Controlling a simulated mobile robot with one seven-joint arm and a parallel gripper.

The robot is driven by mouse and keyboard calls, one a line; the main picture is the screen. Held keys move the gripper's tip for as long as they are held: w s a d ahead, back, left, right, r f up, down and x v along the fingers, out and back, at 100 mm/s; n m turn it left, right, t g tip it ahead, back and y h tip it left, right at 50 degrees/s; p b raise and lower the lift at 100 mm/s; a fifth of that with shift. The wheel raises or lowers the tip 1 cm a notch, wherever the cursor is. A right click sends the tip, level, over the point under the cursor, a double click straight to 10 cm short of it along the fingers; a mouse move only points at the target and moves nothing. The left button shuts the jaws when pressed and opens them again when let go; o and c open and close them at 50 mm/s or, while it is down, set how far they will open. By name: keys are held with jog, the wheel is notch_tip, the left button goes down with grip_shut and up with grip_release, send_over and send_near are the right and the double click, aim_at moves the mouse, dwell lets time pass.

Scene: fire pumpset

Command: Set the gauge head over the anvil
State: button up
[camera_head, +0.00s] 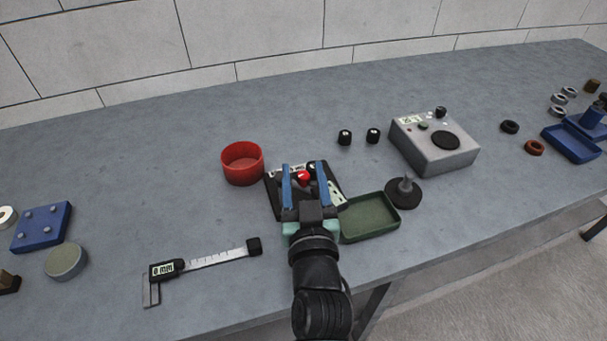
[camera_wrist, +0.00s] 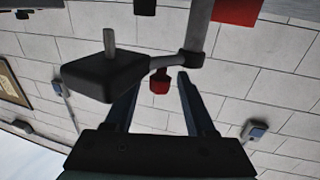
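A dark gauge stand's base plate (camera_head: 273,196) lies on the bench under my gripper. The gauge head is a black block (camera_wrist: 105,75) with a metal pin, on an arm from a post with a collar (camera_wrist: 191,62); the wrist view appears upside down. In the head view a dark block, likely the gauge head (camera_head: 312,167), is by the right finger. A red knob (camera_head: 303,177) sits between the fingers of my gripper (camera_head: 305,166), and shows in the wrist view (camera_wrist: 159,80) with gaps on both sides. My gripper is open. I cannot make out the anvil.
A red pot (camera_head: 242,164) stands left of the plate; a green tray (camera_head: 369,218) and a dark cone-topped disc (camera_head: 404,192) are to the right. A grey box (camera_head: 434,143) stands further right. A caliper (camera_head: 203,263) lies front left.

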grip_shut()
dwell(1.2)
